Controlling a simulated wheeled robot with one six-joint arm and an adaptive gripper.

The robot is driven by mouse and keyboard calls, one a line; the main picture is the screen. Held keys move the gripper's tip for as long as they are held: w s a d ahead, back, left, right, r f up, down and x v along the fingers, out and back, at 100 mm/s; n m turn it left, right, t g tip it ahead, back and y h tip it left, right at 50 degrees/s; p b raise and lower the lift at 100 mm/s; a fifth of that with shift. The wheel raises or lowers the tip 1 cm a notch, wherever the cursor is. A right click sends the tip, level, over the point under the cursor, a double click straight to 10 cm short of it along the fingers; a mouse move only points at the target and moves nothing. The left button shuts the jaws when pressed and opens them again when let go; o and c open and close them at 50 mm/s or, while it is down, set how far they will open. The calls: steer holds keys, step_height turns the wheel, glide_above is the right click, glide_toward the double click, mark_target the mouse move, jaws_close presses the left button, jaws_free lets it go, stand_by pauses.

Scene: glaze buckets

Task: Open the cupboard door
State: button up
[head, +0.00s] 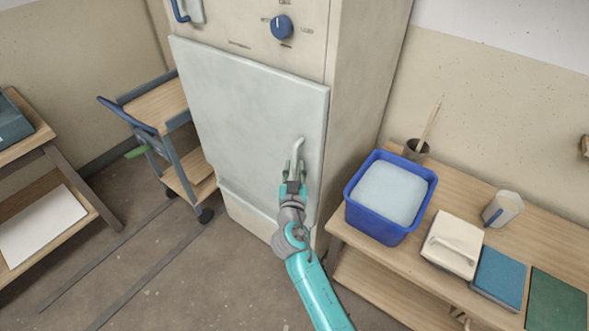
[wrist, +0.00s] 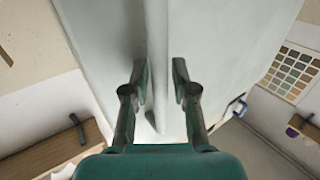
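The cupboard door (head: 240,110) is a large pale grey-white panel on the front of a tall beige cabinet, and it looks shut. Its light handle (head: 300,147) is an upright bar near the door's right edge. My gripper (head: 294,174) is at the lower part of the handle, fingers pointing at the door. In the wrist view my gripper (wrist: 160,82) is open, with one finger on each side of the handle (wrist: 153,118). A gap shows between the handle and the right finger. In the head view the gripper covers the handle's lower end.
A blue tub (head: 380,225) with pale contents stands on a wooden bench (head: 350,238) close at the right of the cabinet. A wooden-topped cart (head: 157,105) stands left of the door. The floor (head: 180,270) in front is mostly clear.

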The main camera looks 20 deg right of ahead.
jaws_close()
